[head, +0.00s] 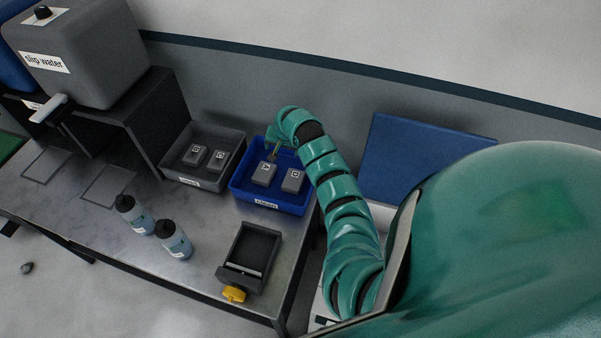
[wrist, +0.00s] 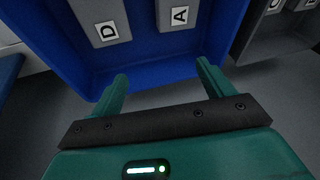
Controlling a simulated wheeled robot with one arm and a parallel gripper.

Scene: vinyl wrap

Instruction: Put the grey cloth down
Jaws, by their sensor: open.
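Two folded grey cloths lie in the blue bin (head: 268,203), which carries a label reading "clean". The cloth tagged A (head: 262,178) is on the left in the head view, and the cloth tagged D (head: 291,185) is to its right. In the wrist view, cloth D (wrist: 97,12) is at the upper left and cloth A (wrist: 170,22) is right of it. My gripper (head: 273,147) is over the back of the blue bin. In the wrist view its fingers (wrist: 161,74) are spread with nothing between them, apart from both cloths.
A grey bin (head: 176,176) with two more tagged grey cloths stands left of the blue bin. Two bottles (head: 137,216) (head: 174,239) and a dark tray with a yellow knob (head: 234,294) stand on the bench. A grey water tank (head: 90,65) is at the left.

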